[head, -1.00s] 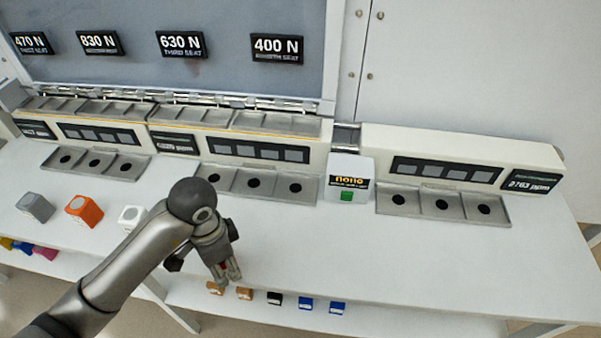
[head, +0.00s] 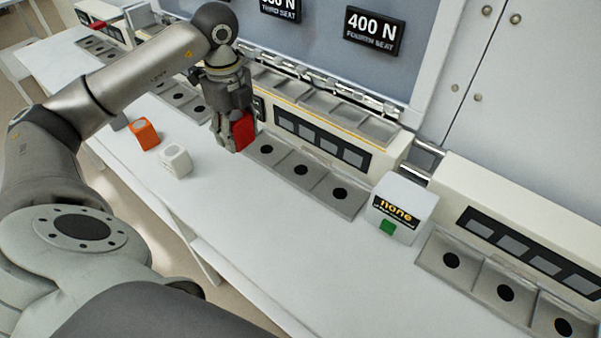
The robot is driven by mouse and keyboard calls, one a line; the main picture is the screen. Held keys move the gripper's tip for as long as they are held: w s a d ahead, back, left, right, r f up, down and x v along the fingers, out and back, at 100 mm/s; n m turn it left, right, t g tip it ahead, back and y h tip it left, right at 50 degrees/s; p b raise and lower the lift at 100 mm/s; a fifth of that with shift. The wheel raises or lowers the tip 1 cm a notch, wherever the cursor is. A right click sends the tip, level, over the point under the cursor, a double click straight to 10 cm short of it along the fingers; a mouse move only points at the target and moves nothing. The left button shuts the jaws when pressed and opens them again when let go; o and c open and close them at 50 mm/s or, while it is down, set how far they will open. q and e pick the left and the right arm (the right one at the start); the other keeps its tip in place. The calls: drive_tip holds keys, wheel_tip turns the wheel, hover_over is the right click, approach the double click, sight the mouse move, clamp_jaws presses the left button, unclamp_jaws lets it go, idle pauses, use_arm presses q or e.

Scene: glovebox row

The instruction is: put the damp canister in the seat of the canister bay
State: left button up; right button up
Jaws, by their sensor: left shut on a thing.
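My left gripper (head: 232,143) is shut on a red canister (head: 243,130) and points down beside the left end of the middle seat tray (head: 321,187). Its fingers hide part of the canister. I cannot tell whether the canister touches the tray. The middle tray shows several dark round holes, and none of those in view is covered. An orange canister (head: 144,133) and a white canister (head: 176,160) stand on the bench to the left. No label in view tells which canister is the damp one. My right gripper is not in view.
A white box (head: 402,207) reading "none" with a green button stands right of the middle tray. Another seat tray (head: 478,277) lies further right. A "400 N fourth seat" sign (head: 372,32) hangs above. The bench front (head: 260,240) is clear.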

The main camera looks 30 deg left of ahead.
use_arm(q)
drive_tip(key=shift+w+d+r, duration=0.1)
drive_tip(key=shift+w+d, duration=0.1)
drive_tip(key=shift+w, duration=0.1)
drive_tip(key=w+d+f+p, duration=0.4)
drive_tip(key=w+d, duration=0.2)
drive_tip(key=w, duration=0.1)
hover_over(301, 170)
drive_tip(key=f, duration=0.2)
drive_tip(key=s+f, duration=0.1)
drive_tip(key=f, duration=0.1)
drive_tip(key=shift+a+p, duration=0.35)
drive_tip(key=shift+a, duration=0.05)
drive_tip(key=shift+w+d+f, duration=0.25)
drive_tip(key=shift+w+f, duration=0.1)
drive_tip(key=shift+f, duration=0.2)
drive_tip(key=f+p, duration=0.1)
drive_tip(key=f, duration=0.2)
drive_tip(key=shift+w+d+f+p, duration=0.1)
drive_tip(key=shift+w+d+p, duration=0.1)
drive_tip(key=shift+p, duration=0.2)
drive_tip(key=shift+f, duration=0.3)
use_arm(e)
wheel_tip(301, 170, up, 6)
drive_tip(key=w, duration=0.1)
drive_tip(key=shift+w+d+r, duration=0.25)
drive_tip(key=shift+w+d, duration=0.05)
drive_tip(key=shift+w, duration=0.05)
